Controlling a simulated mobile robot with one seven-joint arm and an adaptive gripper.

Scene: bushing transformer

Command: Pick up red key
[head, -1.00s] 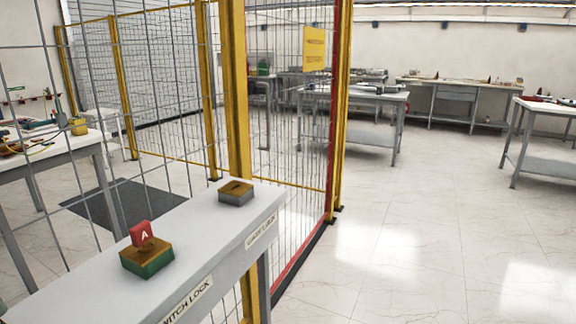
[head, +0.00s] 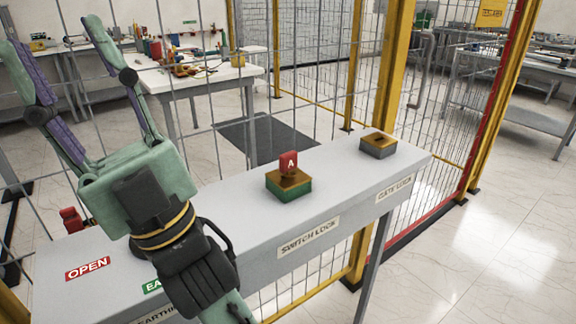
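The red key (head: 288,163) with a white letter A stands upright in the switch lock (head: 288,187), a block with a brass-coloured top and green base. The lock sits on the grey shelf (head: 235,215) above the "SWITCH LOCK" label. My gripper (head: 50,35) is to the left of the key and apart from it. Its two fingers are spread wide, point up in the picture and hold nothing. A second red piece (head: 72,219) shows at the shelf's left end; my gripper and arm hide part of the shelf near it.
The grey gate lock block (head: 378,145) stands farther right on the shelf. A wire mesh fence with yellow posts (head: 368,70) runs behind the shelf. A cluttered table (head: 200,85) stands beyond it. The shelf top around the switch lock is clear.

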